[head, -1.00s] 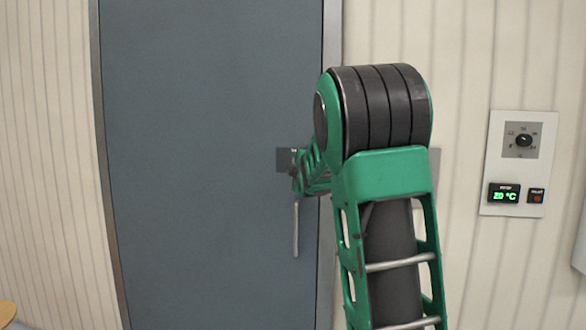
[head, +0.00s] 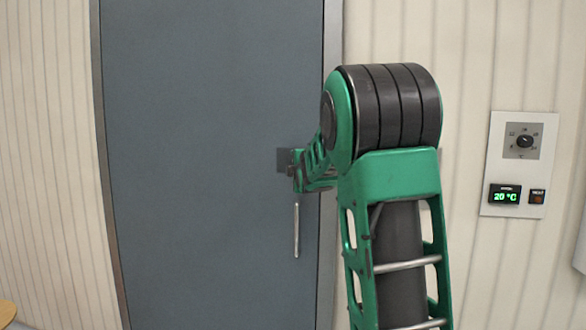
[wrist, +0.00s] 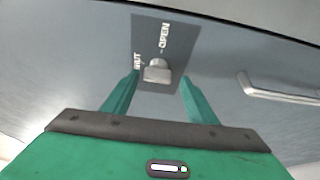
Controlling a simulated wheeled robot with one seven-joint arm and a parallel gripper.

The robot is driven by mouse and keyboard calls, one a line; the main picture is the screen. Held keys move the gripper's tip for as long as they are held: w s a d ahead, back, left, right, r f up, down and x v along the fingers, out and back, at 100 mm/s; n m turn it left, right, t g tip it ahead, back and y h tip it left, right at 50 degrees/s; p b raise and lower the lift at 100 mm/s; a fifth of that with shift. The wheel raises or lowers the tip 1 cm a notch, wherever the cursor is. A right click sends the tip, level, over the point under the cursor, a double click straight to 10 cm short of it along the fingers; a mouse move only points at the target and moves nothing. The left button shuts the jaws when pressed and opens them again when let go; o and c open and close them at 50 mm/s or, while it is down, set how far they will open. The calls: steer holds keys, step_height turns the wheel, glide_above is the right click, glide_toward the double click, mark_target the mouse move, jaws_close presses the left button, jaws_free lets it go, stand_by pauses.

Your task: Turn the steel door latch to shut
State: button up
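The steel latch (wrist: 157,70) is a small metal knob on a dark plate (wrist: 143,38) marked OPEN and SHUT, fixed to the grey door (head: 215,120). Which word the latch points to is hard to tell. My gripper (wrist: 159,78) is open, with one green finger on either side of the latch near the tips. There is a visible gap on each side, and I see no contact. In the head view my gripper (head: 298,172) is at the plate (head: 283,159) and hides the latch.
A vertical steel door handle (head: 296,230) hangs just below my gripper; it also shows right of the latch in the wrist view (wrist: 270,92). A wall panel (head: 515,165) with a dial and a 20 °C display is at the right. The door's left part is clear.

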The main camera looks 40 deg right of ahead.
steer(key=shift+s+d+r, duration=0.1)
steer(key=shift+s+d, duration=0.05)
steer(key=shift+s, duration=0.05)
steer(key=v, duration=1)
steer(key=shift+s, duration=0.15)
steer(key=shift+f, duration=0.25)
stand_by(0.3)
steer(key=s+a+f+m+g+y, duration=0.2)
steer(key=s+f+m+g, duration=0.2)
steer(key=s+f, duration=0.4)
steer(key=s+a+f+m+g+y, duration=0.25)
steer(key=s+f+m, duration=0.25)
steer(key=f, duration=0.5)
steer(key=s+a+f+m+g+y, duration=0.1)
steer(key=s+a+f+m+g, duration=0.2)
steer(key=s, duration=0.5)
steer(key=s+a+f+m+g+y, duration=0.2)
steer(key=s+a+f+m+g, duration=0.1)
steer(key=s, duration=0.5)
steer(key=s+a+f+m+g+y, duration=0.1)
steer(key=s+a+f+m+g, duration=0.2)
steer(key=s+a+f, duration=0.2)
steer(key=s+a, duration=0.2)
steer(key=s, duration=0.1)
steer(key=shift+m, duration=0.4)
steer(key=shift+s+a, duration=0.1)
